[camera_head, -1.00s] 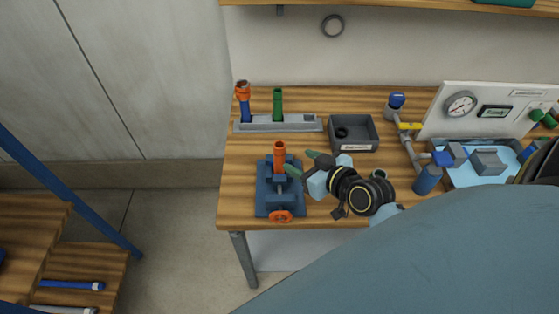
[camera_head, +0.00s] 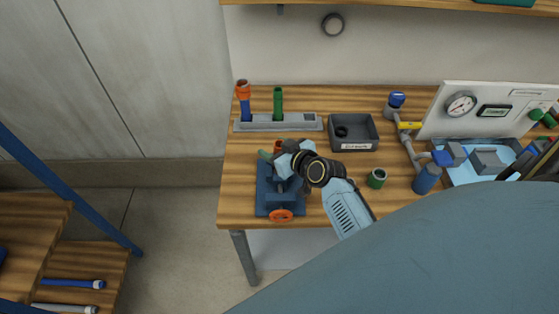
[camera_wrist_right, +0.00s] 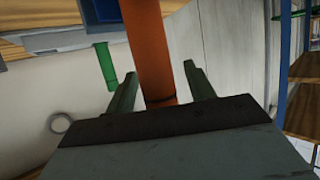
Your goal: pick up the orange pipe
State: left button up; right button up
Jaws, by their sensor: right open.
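The orange pipe (camera_head: 279,145) stands upright in the blue vise (camera_head: 263,203) near the front left of the bench. In the head view my right gripper and wrist hide most of it. My right gripper (camera_head: 274,156) is open at the pipe. In the right wrist view the orange pipe (camera_wrist_right: 146,45) runs between the two green fingers of the gripper (camera_wrist_right: 160,70). A gap shows on each side of it, so the fingers look apart from it. My left gripper is not in view.
Behind the vise, a grey rack (camera_head: 300,124) holds a blue pipe with an orange top (camera_head: 243,98) and a green pipe (camera_head: 278,103). A dark bin (camera_head: 362,142) stands to its right.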

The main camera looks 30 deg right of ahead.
jog(key=c, duration=1)
